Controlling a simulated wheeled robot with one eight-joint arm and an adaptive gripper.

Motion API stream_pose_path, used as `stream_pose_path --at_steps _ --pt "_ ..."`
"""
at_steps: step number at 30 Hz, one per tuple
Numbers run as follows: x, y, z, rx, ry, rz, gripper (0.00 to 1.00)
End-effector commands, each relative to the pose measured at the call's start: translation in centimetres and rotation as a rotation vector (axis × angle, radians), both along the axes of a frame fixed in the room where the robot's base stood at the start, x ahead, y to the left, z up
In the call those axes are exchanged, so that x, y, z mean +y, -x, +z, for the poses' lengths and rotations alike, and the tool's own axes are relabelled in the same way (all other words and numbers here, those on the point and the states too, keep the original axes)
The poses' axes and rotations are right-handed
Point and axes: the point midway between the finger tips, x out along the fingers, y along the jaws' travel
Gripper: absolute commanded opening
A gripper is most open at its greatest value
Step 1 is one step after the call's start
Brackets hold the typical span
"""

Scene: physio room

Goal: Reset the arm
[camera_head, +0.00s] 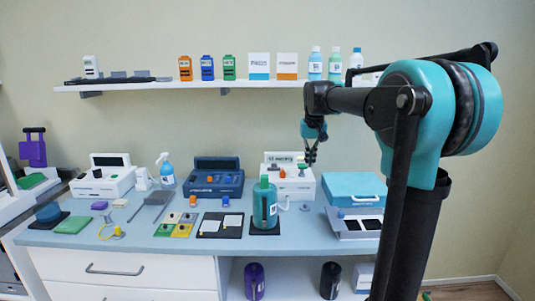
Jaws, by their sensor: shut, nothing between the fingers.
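My arm rises at the right of the head view, with a large teal joint and dark links. Its forearm reaches left at about shelf height. My gripper (310,155) hangs at its end, pointing down, small and dark. It is shut and empty. It is in the air in front of the wall, above the back part of the counter, and appears above and to the right of a teal bottle (265,205). No object is in its grasp.
The blue-grey counter (330,262) carries white and dark-blue devices, a spray bottle (167,170), small coloured blocks, mats and a teal-lidded box (354,188). A white wall shelf (150,87) holds boxes and bottles. Dark bottles stand below the counter. Bare floor shows at lower right.

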Motion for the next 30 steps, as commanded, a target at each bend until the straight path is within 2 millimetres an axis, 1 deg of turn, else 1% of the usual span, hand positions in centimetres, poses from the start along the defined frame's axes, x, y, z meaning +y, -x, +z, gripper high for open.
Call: stream_pose_path --at_steps 8,11,14,17,20,21,23,24,27,30 --pt "-0.7 2.6 -3.2 -0.021 -0.002 -0.001 0.00" --pt "-1.0 4.1 -4.9 -0.030 -0.002 -0.001 0.00" --pt "-1.4 6.1 -7.1 -0.043 -0.003 0.000 0.00" --pt "-1.9 8.6 -9.7 -0.059 -0.004 0.000 0.00" --pt "-2.4 12.3 -13.2 -0.079 -0.005 -0.002 0.00" --pt "-2.7 14.1 -14.8 -0.089 -0.005 -0.002 0.00" --pt "-3.0 17.1 -17.5 -0.104 -0.005 -0.002 0.00" --pt "-3.2 19.0 -19.1 -0.114 -0.005 -0.002 0.00" --pt "-3.5 23.1 -22.4 -0.134 -0.005 -0.002 0.00" --pt "-3.7 26.3 -24.9 -0.151 -0.004 -0.003 0.00"
